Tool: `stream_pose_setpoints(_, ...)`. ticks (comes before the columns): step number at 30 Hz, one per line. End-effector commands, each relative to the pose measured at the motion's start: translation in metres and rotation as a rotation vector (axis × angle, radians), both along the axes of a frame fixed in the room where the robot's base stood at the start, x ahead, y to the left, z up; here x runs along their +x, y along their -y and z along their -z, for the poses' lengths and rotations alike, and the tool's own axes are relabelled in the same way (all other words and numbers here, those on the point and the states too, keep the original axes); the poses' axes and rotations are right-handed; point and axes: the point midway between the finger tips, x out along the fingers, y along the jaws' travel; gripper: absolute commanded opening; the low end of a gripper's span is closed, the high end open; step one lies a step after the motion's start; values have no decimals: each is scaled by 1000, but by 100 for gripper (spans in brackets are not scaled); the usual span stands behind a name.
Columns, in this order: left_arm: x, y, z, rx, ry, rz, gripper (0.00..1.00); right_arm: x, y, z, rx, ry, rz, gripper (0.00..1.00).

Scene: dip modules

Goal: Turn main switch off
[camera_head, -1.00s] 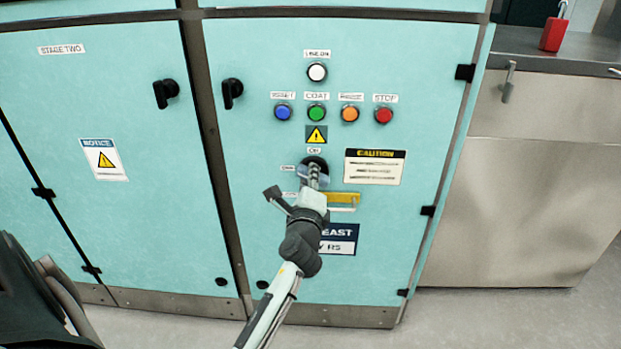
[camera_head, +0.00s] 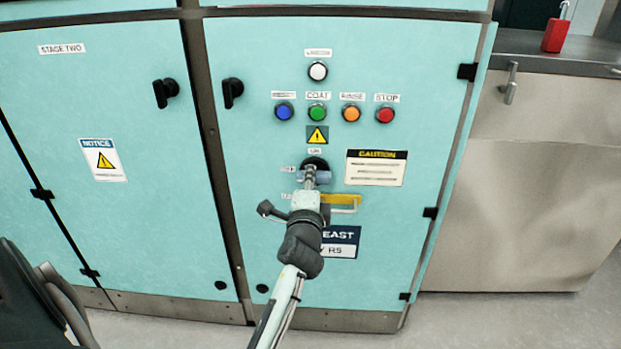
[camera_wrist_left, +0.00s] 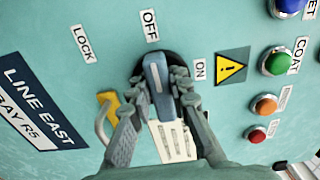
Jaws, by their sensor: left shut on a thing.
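The main switch (camera_wrist_left: 157,85) is a blue-grey lever on a dark round base, in the middle of the right-hand cabinet door. In the left wrist view one end of the lever lies by the OFF label (camera_wrist_left: 149,25), with the ON label (camera_wrist_left: 200,69) to its right and the LOCK label (camera_wrist_left: 83,44) to its left. In the head view the lever lies about level. My left gripper (camera_head: 310,178) is shut on the lever, one finger on each side, which also shows in the left wrist view (camera_wrist_left: 155,100). My right gripper is not in view.
A yellow piece with a pale loop (camera_head: 342,200) sits just below the switch. Several push buttons and a white lamp (camera_head: 317,71) are above it. A caution sign (camera_head: 376,168) is at its right. A red padlock (camera_head: 556,35) stands on the grey counter (camera_head: 522,52).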

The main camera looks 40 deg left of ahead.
Motion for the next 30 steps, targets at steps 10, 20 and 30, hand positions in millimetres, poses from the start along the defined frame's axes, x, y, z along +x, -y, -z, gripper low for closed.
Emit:
stream_pose_setpoints(10, 0, 0, 0, -6, 2, 0, 23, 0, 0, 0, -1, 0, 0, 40)
stream_pose_setpoints(20, 0, 0, 0, -3, 2, 0, 40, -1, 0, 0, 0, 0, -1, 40)
stream_pose_setpoints(30, 0, 0, -1, 21, -13, 1, 40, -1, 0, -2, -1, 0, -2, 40)
